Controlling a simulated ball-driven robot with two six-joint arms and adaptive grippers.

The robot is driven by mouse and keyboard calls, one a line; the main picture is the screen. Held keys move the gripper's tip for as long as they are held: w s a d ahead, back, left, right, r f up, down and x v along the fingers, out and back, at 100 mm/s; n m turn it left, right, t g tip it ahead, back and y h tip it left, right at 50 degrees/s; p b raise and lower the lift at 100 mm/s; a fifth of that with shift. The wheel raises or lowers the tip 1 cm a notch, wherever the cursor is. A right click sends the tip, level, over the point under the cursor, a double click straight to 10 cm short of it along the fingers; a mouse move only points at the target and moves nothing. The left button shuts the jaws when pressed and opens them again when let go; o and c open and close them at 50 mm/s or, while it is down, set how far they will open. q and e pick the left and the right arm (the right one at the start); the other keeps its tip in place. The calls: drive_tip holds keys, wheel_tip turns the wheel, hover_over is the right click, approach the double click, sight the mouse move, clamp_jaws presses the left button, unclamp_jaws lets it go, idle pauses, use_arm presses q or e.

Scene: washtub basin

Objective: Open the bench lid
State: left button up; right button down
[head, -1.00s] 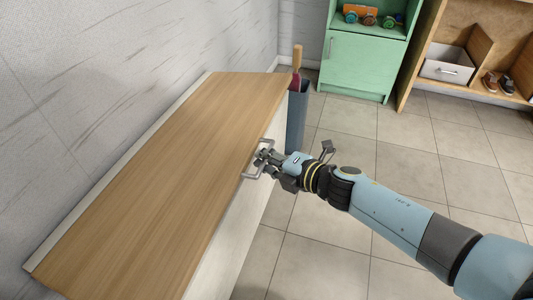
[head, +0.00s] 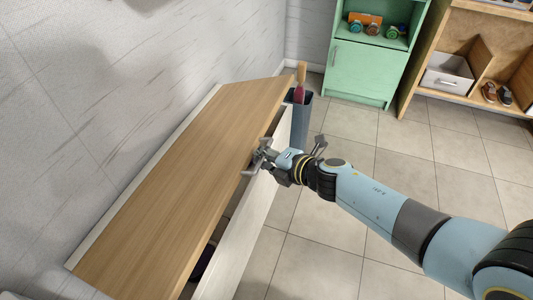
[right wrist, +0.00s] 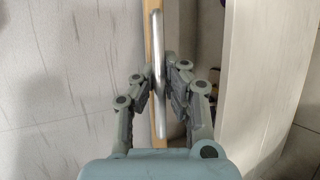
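The bench lid (head: 185,185) is a long wooden board along the wall. It is tilted up a little, with a gap between its front edge and the white bench front (head: 245,235). A grey metal bar handle (head: 249,173) sits on the lid's front edge; it also shows in the right wrist view (right wrist: 158,45). My right gripper (head: 262,155) is at this handle, its fingers (right wrist: 160,88) closed in on both sides of the bar. The exact finger contact is partly hidden. My left gripper is not in view.
A dark grey bin (head: 297,125) holding a wooden-handled item stands at the bench's far end. The tiled floor (head: 330,220) around my right arm is clear.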

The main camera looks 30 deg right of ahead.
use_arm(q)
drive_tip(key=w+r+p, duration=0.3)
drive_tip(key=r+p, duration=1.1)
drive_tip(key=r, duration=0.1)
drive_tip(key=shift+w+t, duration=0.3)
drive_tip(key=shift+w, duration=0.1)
use_arm(e)
drive_tip(key=w+a+r, duration=0.6)
drive_tip(key=w+r, duration=0.1)
drive_tip(key=r, duration=0.3)
drive_tip(key=w+a+r, duration=0.6)
drive_tip(key=w+r, duration=0.1)
drive_tip(key=r, duration=0.3)
drive_tip(key=shift+r, duration=0.3)
drive_tip(key=shift+w, duration=0.15)
drive_tip(key=c, duration=2)
unclamp_jaws()
drive_tip(key=o, duration=0.6)
drive_tip(key=shift+s, duration=0.25)
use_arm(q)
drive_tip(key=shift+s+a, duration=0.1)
use_arm(e)
drive_tip(key=shift+s+f, duration=0.1)
drive_tip(key=shift+s, duration=0.05)
drive_tip(key=shift+s, duration=0.1)
